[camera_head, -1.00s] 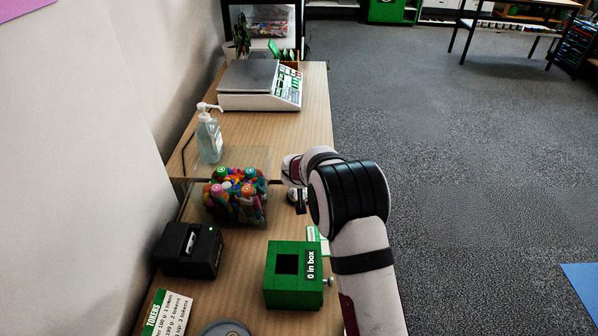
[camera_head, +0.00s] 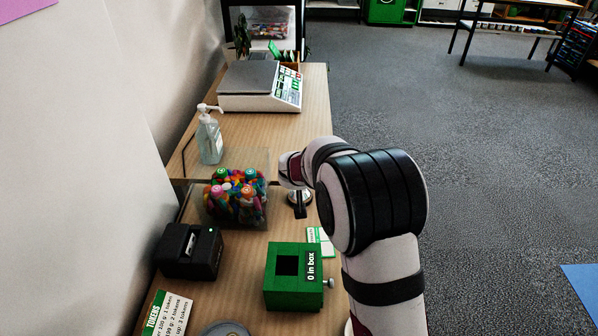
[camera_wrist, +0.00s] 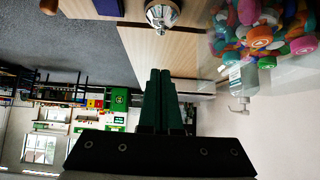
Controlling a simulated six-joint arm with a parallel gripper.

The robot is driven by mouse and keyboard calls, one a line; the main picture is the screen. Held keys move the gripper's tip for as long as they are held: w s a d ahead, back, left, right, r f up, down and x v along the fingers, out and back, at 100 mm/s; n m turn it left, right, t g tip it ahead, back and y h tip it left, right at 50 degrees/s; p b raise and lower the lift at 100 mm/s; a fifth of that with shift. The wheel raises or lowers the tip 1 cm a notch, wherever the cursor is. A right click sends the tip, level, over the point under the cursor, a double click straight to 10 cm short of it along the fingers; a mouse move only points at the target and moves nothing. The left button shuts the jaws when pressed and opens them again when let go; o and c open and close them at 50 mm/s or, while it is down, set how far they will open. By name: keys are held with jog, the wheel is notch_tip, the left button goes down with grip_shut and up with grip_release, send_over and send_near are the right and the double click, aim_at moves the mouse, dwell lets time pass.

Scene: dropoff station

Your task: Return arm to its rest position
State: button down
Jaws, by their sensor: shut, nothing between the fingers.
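My gripper (camera_wrist: 158,72) is shut and empty in the wrist view, its two dark green fingers side by side. In the head view my arm rises at the right of the table, and its wrist end hangs over the table's right edge, beside the clear bin of colourful caps (camera_head: 237,200). The wrist view shows the bin's contents (camera_wrist: 262,30) at upper right and a silver bell (camera_wrist: 162,14) at the top.
A green box (camera_head: 283,291) labelled "0 in box" stands near the front. A black device (camera_head: 190,252), a pump bottle (camera_head: 209,137) and a scale (camera_head: 258,87) are on the wooden table (camera_head: 262,140). Open carpet (camera_head: 480,170) lies to the right.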

jog(key=s+d+r+m+g+h, duration=0.2)
jog(key=s+d+r, duration=0.2)
jog(key=s+d, duration=0.35)
jog(key=s+d+r+m+g+h, duration=0.1)
jog(key=s+d+r+m+h, duration=0.1)
jog(key=s+d+r, duration=0.4)
jog(key=s+d+f+m+g+y, duration=0.1)
jog(key=s+f+g, duration=0.1)
jog(key=s, duration=0.7)
jog(key=s+d+f+m+g, duration=0.1)
jog(key=s+g, duration=0.1)
jog(key=s, duration=0.7)
jog(key=s+a+f+g+y, duration=0.1)
jog(key=s+a+y, duration=0.3)
jog(key=s, duration=0.9)
jog(key=a+g, duration=0.1)
jog(key=a, duration=0.2)
jog(key=shift+f+y, duration=0.15)
jog(key=shift+y, duration=0.15)
